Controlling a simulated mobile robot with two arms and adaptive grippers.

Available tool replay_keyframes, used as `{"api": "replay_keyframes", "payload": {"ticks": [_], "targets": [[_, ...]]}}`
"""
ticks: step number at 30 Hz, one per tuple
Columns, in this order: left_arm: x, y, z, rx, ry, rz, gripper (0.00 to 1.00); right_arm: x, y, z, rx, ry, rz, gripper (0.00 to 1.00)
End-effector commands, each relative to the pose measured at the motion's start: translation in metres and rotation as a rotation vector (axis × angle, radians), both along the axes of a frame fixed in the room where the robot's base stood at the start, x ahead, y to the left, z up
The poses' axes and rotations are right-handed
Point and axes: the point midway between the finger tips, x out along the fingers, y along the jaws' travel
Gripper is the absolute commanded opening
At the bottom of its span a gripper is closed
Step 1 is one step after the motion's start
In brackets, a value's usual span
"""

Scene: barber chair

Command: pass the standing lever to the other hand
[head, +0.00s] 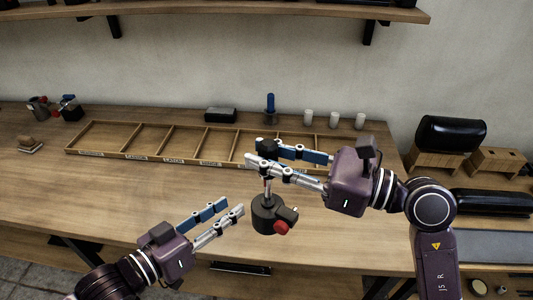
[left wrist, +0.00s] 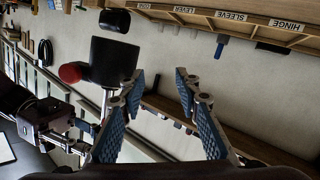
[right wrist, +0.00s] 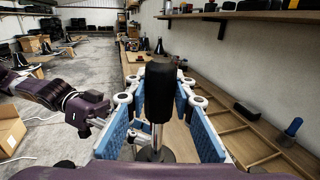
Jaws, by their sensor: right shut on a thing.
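The standing lever has a black round base (head: 268,214) with a red knob on its side, a thin metal shaft and a black top grip. My right gripper (head: 268,152) is shut on its upper part and holds it upright above the front of the bench. In the right wrist view the black grip (right wrist: 160,92) stands between the blue finger pads. My left gripper (head: 231,207) is open and empty, left of the base and apart from it. In the left wrist view the base (left wrist: 114,62) shows beyond the left finger, with the red knob (left wrist: 70,73) beside it.
A wooden tray with labelled compartments (head: 180,161) lies along the back of the bench (head: 100,195). A blue-handled part (head: 270,103), white cups (head: 333,119) and a black box (head: 220,115) stand behind it. Small parts (head: 70,107) sit at far left. The bench's left front is clear.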

Motion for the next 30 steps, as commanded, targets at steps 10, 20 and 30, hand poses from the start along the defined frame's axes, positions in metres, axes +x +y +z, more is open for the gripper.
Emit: {"api": "replay_keyframes", "payload": {"ticks": [10, 20, 30], "targets": [[-0.035, -0.007, -0.143, 0.475, 0.239, -0.136, 0.3, 0.0, 0.0, 0.002, 0.004, -0.004, 0.0, 0.0], [-0.076, -0.009, -0.251, 0.656, 0.419, -0.326, 0.3, 0.0, 0.0, 0.002, 0.004, -0.004, 0.0, 0.0], [-0.083, 0.058, -0.394, 0.66, 0.643, -0.079, 0.3, 0.0, 0.0, 0.002, 0.004, -0.004, 0.0, 0.0]]}}
